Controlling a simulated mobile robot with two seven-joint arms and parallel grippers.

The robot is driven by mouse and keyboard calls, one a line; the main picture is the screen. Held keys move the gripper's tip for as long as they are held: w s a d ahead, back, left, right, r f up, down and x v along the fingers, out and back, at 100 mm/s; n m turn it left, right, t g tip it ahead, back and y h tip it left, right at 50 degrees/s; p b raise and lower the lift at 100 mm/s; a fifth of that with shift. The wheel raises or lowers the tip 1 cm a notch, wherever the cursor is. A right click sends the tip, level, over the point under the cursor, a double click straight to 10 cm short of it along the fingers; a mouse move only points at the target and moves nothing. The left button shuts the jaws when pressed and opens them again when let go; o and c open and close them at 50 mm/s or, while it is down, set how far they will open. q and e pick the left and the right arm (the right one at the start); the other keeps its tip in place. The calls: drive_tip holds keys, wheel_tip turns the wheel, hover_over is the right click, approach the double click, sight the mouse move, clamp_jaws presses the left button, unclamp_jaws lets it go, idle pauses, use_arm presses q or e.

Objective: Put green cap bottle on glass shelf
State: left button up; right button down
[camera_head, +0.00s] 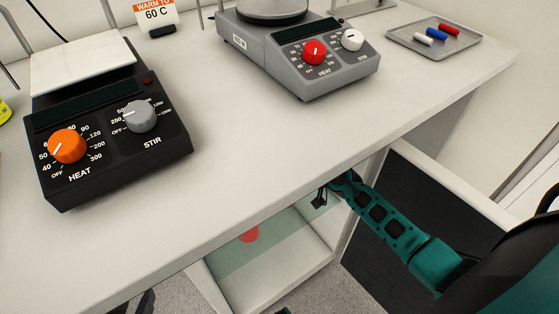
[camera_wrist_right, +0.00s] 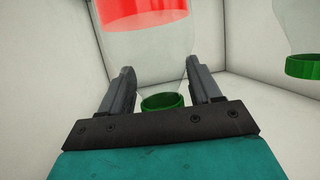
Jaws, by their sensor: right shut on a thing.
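In the right wrist view, a clear bottle (camera_wrist_right: 148,48) with red contents and a green cap (camera_wrist_right: 162,101) is between the fingers of my right gripper (camera_wrist_right: 160,85), which is shut on it. The green cap is close to the palm. In the head view, my right gripper (camera_head: 321,195) is mostly hidden at the bench edge, at the open cabinet, and its bottle cannot be made out. The greenish glass shelf (camera_head: 222,262) shows inside the cabinet below the bench. A red patch (camera_head: 248,235) shows there; I cannot tell which object it belongs to.
A second clear bottle with a green cap (camera_wrist_right: 302,66) is at the right of the wrist view, near the pale cabinet walls. The bench (camera_head: 260,165) overhangs the cabinet. A black hotplate (camera_head: 110,140), a grey hotplate (camera_head: 300,60) and a tray (camera_head: 405,42) stand on it.

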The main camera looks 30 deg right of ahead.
drive_tip(key=shift+b+x, duration=0.45)
drive_tip(key=shift+x, duration=0.3)
drive_tip(key=shift+s+d+f+b, duration=0.1)
drive_tip(key=shift+f+b, duration=0.25)
drive_tip(key=shift+c, duration=1.1)
unclamp_jaws()
drive_tip(key=shift+f, duration=0.2)
